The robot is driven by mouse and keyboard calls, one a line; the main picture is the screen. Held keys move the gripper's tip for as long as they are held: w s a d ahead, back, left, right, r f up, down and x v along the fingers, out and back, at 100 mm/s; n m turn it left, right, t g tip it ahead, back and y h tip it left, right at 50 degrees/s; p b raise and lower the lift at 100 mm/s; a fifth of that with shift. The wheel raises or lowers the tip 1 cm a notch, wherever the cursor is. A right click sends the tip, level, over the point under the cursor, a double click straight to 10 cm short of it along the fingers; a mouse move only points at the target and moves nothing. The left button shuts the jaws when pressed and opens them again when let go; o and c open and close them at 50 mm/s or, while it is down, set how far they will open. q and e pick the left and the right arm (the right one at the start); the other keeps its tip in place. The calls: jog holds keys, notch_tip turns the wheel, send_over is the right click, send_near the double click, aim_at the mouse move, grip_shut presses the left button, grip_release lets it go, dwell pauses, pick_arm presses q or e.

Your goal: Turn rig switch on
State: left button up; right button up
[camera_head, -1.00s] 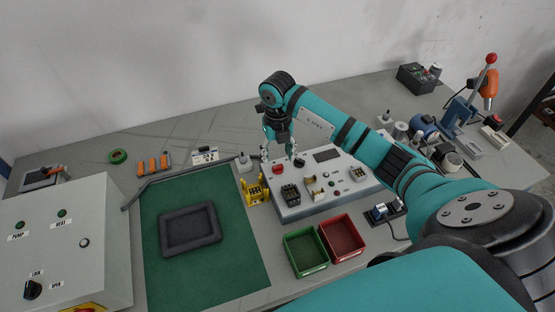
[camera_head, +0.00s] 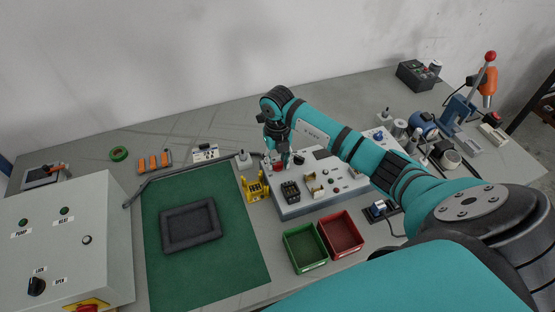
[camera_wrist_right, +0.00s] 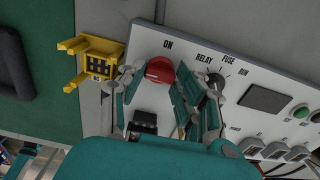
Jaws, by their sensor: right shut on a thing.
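The rig (camera_head: 318,201) is a pale sloped panel box at the middle of the table. Its red rotary switch (camera_wrist_right: 160,70) sits below an "ON" label in the right wrist view. My right gripper (camera_wrist_right: 158,84) is down at the panel, shut on the red switch, with a finger on each side of it. In the head view the right gripper (camera_head: 279,163) stands over the panel's upper left corner and partly hides the switch. A dark dial (camera_wrist_right: 216,81) near "RELAY" and "FUSE" labels is just right of the fingers. My left gripper is not in view.
A yellow holder (camera_head: 254,187) stands close to the rig's left side. Green (camera_head: 304,250) and red (camera_head: 341,234) bins lie in front. A green mat (camera_head: 158,268) with a dark tray is at left, beside a grey control box (camera_head: 70,255). The back of the table is mostly clear.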

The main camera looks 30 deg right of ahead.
jog(key=shift+c, duration=0.8)
jog(key=shift+m, duration=0.4)
jog(key=m, duration=0.2)
jog(key=shift+m, duration=0.4)
jog(key=m, duration=0.5)
jog(key=shift+p, duration=0.3)
jog(key=m+p, duration=0.1)
jog(key=m, duration=0.4)
jog(key=shift+m+p, duration=0.55)
jog(key=shift+m, duration=1.65)
